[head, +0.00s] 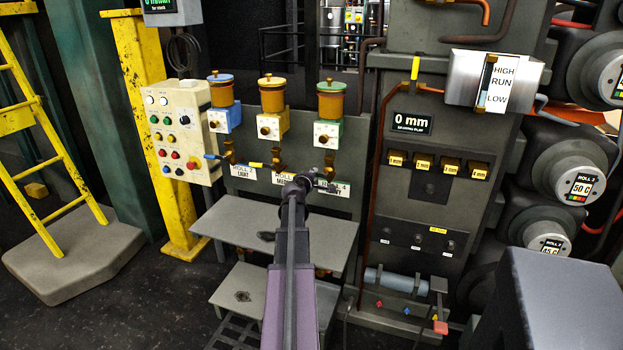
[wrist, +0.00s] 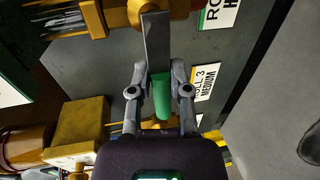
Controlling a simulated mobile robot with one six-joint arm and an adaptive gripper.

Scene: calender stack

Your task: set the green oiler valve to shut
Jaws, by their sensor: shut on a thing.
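The green oiler (head: 328,133) is the rightmost of three on the dark panel, with an amber cup above a white-faced green body. Its brass valve (head: 330,160) hangs below; the brass also shows at the top of the wrist view (wrist: 146,8). A flat grey lever (wrist: 157,40) runs from the brass to a green grip sleeve (wrist: 161,97). My gripper (head: 306,181) is at this lever, left of and slightly below the valve. In the wrist view my gripper (wrist: 160,80) is shut on the green sleeve, a finger at each side. In the head view my gripper hides most of the lever.
The yellow oiler (head: 271,125) and its yellow lever (head: 256,164) are close on the left; the blue oiler (head: 223,119) is farther left. Roll labels (head: 242,171) sit behind the levers. A grey shelf (head: 230,226) lies below. A gauge cabinet (head: 425,200) stands right.

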